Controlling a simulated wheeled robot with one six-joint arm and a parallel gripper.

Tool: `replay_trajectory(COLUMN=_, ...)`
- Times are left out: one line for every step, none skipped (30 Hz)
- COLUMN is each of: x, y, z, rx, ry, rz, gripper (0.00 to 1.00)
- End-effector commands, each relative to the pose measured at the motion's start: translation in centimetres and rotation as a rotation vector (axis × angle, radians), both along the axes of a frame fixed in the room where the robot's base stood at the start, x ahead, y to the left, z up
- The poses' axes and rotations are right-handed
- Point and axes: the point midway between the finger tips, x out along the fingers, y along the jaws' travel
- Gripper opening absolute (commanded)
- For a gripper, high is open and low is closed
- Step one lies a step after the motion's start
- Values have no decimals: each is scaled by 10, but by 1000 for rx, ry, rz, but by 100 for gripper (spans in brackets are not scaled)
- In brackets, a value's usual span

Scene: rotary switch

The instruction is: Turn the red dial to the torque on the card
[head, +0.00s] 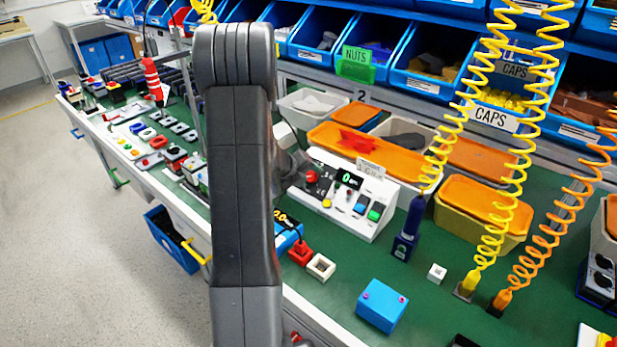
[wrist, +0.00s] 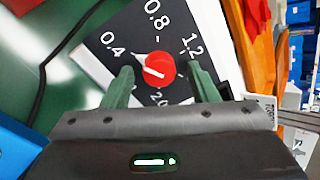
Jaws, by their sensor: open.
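The red dial (wrist: 162,66) sits on a black scale plate (wrist: 128,30) marked 0.4, 0.8, 1.2 and a partly covered 20 or 2.0. A white pointer on the dial appears to face the 0.4 side. My gripper (wrist: 161,72) is open, with one green finger on each side of the dial; I cannot tell whether they touch it. In the head view the dial (head: 311,176) is on a white panel (head: 340,215), beside my arm. A small white card (head: 370,168) stands at the panel's back; its print is too small to read.
A small display (head: 349,180) on the panel shows green digits. Blue and green buttons (head: 375,212) sit to its right. A blue box (head: 382,305) and small blocks lie in front. Coiled yellow hoses (head: 497,150) hang at the right. Orange-lidded bins (head: 485,205) stand behind.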

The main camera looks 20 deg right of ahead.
Motion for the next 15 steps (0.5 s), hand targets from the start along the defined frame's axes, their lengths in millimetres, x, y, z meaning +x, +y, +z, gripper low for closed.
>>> replay_trajectory(x=1, y=-1, z=-1, rx=0, ry=-1, rz=1, gripper=54)
replay_trajectory(x=1, y=-1, z=-1, rx=0, ry=-1, rz=1, gripper=54)
replay_trajectory(x=1, y=-2, z=-1, rx=0, ry=-1, rz=1, gripper=54)
replay_trajectory(x=1, y=-2, z=-1, rx=0, ry=-1, rz=1, gripper=54)
replay_trajectory(x=1, y=-2, z=-1, rx=0, ry=-1, rz=1, gripper=54)
replay_trajectory(x=1, y=-2, z=-1, rx=0, ry=-1, rz=1, gripper=54)
replay_trajectory(x=1, y=-2, z=-1, rx=0, ry=-1, rz=1, gripper=54)
replay_trajectory(x=1, y=-2, z=-1, rx=0, ry=-1, rz=1, gripper=54)
replay_trajectory(x=1, y=-2, z=-1, rx=0, ry=0, rz=0, gripper=52)
replay_trajectory(x=1, y=-2, z=-1, rx=0, ry=0, rz=0, gripper=46)
replay_trajectory(x=1, y=-2, z=-1, rx=0, ry=0, rz=0, gripper=40)
replay_trajectory(x=1, y=-2, z=-1, rx=0, ry=0, rz=0, gripper=32)
replay_trajectory(x=1, y=-2, z=-1, rx=0, ry=0, rz=0, gripper=26)
replay_trajectory(x=1, y=-2, z=-1, rx=0, ry=0, rz=0, gripper=20)
replay_trajectory(x=1, y=-2, z=-1, rx=0, ry=0, rz=0, gripper=12)
